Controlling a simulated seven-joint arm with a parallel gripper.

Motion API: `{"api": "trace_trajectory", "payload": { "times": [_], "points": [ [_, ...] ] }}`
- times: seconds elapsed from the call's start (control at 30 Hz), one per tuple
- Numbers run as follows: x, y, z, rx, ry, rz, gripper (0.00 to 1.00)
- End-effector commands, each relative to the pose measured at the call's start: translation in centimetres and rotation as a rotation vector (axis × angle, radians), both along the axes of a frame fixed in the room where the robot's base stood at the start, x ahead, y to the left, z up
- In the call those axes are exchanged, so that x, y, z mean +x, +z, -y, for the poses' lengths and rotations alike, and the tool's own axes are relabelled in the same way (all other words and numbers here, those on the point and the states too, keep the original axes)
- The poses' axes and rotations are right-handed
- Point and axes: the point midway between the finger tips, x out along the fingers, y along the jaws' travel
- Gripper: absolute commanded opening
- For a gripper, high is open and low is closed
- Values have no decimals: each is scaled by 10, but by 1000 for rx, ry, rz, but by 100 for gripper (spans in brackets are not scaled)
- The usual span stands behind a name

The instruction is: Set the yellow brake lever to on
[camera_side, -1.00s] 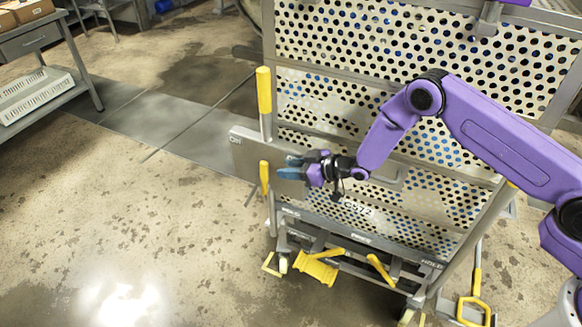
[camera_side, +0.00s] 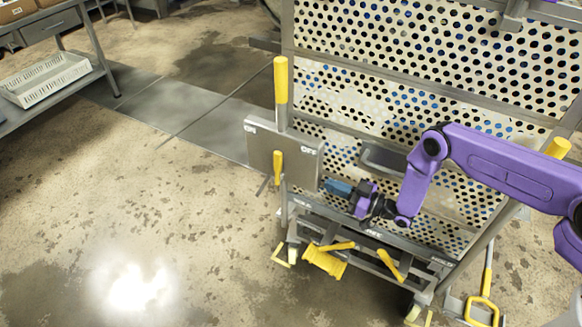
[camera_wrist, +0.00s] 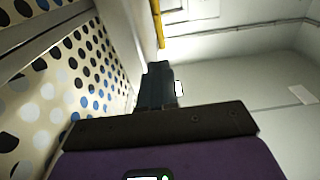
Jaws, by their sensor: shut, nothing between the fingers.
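A short yellow lever (camera_side: 278,168) stands roughly upright in front of a grey plate (camera_side: 305,165) marked ON at its left and OFF at its right. The lever's yellow end is near the middle of the plate, between the two marks. My gripper (camera_side: 331,187) is to the right of the plate, apart from the lever, in front of the perforated cart panel. Its blue fingers are shut and empty. They also show in the wrist view (camera_wrist: 156,84), beside the perforated panel.
A tall yellow grip (camera_side: 281,80) rises above the plate. Yellow pedals (camera_side: 324,261) sit low on the cart near HOLD and REL marks. The perforated panel (camera_side: 420,85) stands behind my arm. Floor at the left is clear; a bench with a white basket (camera_side: 45,80) stands beyond.

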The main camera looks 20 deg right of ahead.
Motion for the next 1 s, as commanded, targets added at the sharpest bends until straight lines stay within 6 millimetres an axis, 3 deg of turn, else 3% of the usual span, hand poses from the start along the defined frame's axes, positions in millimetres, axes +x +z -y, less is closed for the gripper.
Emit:
{"api": "trace_trajectory", "payload": {
  "times": [0.17, 0.6, 1.0],
  "points": [
    [7, 1, -8, 1, 0, 11, 0],
    [55, 5, -56, 2, 0, 9, 0],
    [86, 7, -86, 1, -1, 7, 0]
  ]
}}
